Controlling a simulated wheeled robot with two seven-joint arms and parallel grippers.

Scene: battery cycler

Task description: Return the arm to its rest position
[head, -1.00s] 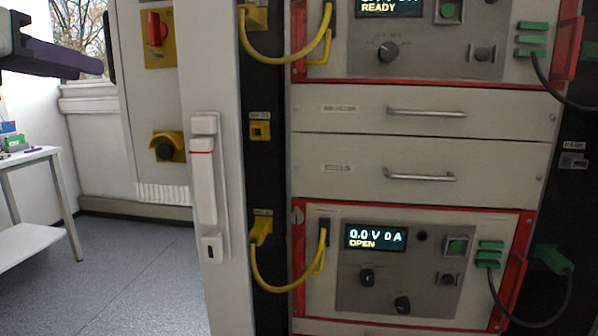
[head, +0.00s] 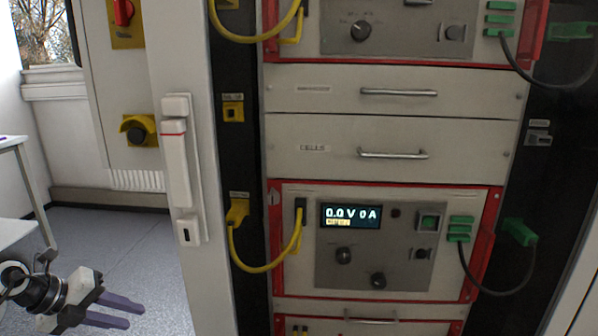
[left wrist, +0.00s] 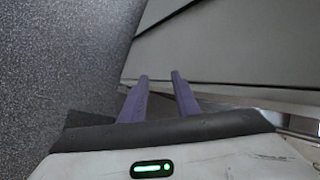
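My left gripper (head: 122,312) is low at the left of the head view, in front of the grey floor and left of the rack. Its purple fingers are apart with nothing between them. They also show in the left wrist view (left wrist: 158,78), apart and empty, with floor to the left and a pale panel ahead. My right gripper is in neither view.
The rack holds a lower cycler unit (head: 407,268) with a lit display, and a drawer marked CELLS (head: 465,150) above it. A yellow cable (head: 262,268) and a dark cable loop out in front. A white door edge (head: 172,60) stands left of the rack. A white table (head: 15,230) is at far left.

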